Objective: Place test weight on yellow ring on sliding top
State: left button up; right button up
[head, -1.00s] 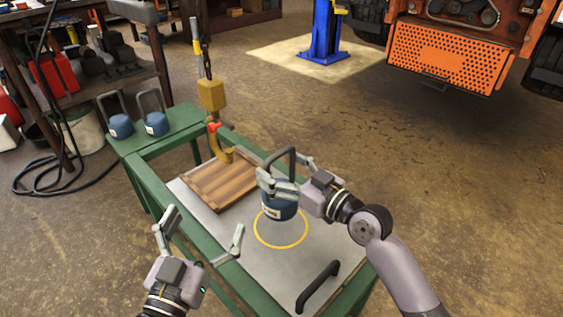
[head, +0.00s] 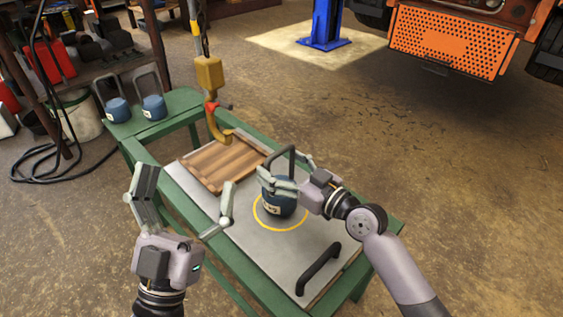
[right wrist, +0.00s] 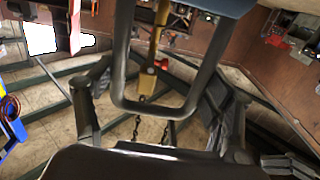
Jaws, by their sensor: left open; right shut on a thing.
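The test weight (head: 279,204) is a dark blue round body with a pale label and a tall dark loop handle. My right gripper (head: 288,176) is shut on it at the handle and holds it upright. The handle also shows close up in the right wrist view (right wrist: 203,80). The yellow ring (head: 283,230) lies on the grey sliding top (head: 262,252). The weight appears over the ring and hides its back part. I cannot tell whether its base touches the top. My left gripper (head: 182,210) is open and empty at the table's left edge.
A slatted wooden board (head: 222,162) lies on the top behind the weight, with a hanging yellow hook (head: 219,128) over it. A black handle (head: 318,268) stands at the front. Two similar weights (head: 118,109) (head: 154,108) stand on the green side shelf (head: 165,124).

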pick_arm(q)
jog(key=shift+s+a+r+t+h, duration=0.1)
jog(key=shift+s+r+t+h, duration=0.3)
jog(key=shift+s+r+t, duration=0.4)
pick_arm(e)
jog(key=shift+r, duration=0.1)
jog(key=o, duration=1.5)
jog(key=shift+f, duration=0.6)
jog(key=shift+o, duration=1.4)
jog(key=shift+s+r, duration=0.15)
jog(key=shift+o, duration=0.9)
pick_arm(q)
jog(key=shift+s, duration=0.15)
